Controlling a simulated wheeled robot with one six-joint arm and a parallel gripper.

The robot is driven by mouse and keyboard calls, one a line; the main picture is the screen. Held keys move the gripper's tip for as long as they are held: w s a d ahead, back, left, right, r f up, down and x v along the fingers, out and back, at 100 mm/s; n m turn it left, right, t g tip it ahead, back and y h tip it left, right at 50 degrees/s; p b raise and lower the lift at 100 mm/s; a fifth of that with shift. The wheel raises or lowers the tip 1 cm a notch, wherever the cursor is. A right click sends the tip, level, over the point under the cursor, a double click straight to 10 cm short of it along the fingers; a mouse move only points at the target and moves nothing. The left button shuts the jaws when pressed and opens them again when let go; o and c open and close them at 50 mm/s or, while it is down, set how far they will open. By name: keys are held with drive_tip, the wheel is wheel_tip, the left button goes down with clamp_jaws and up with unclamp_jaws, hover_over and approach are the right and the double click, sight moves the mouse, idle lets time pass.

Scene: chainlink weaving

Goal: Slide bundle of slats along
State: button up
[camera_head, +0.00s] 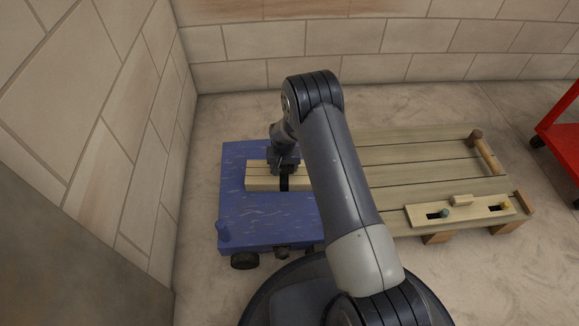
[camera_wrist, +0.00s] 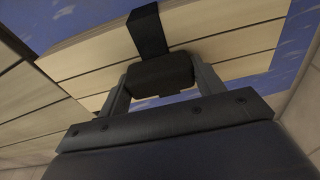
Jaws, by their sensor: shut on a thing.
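The bundle of slats (camera_head: 262,182) is a set of pale wooden strips with a dark band around it. It lies on the blue wheeled cart (camera_head: 262,208), and my arm hides its right part. My gripper (camera_head: 284,168) is over the band from above. In the wrist view my gripper (camera_wrist: 160,85) has its two fingers on either side of a dark block on the band, shut on it. The bundle (camera_wrist: 88,52) shows there too, with blue cart surface beyond it.
A low slatted wooden platform (camera_head: 405,155) stands right of the cart, with a round wooden bar (camera_head: 488,155) at its far end. A slotted board (camera_head: 462,211) lies along its near edge. Tiled walls stand left and behind. A red frame (camera_head: 562,135) stands far right.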

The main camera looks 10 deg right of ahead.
drive_tip(key=shift+a, duration=0.2)
drive_tip(key=o, duration=1.9)
drive_tip(key=r+p, duration=0.1)
drive_tip(key=r, duration=0.2)
drive_tip(key=s+r+p, duration=0.1)
drive_tip(key=r+p, duration=0.1)
drive_tip(key=r, duration=0.2)
drive_tip(key=r+p, duration=0.1)
drive_tip(key=r, duration=0.2)
drive_tip(key=shift+s+r+p, duration=0.3)
drive_tip(key=shift+r, duration=0.1)
drive_tip(key=shift+f, duration=0.1)
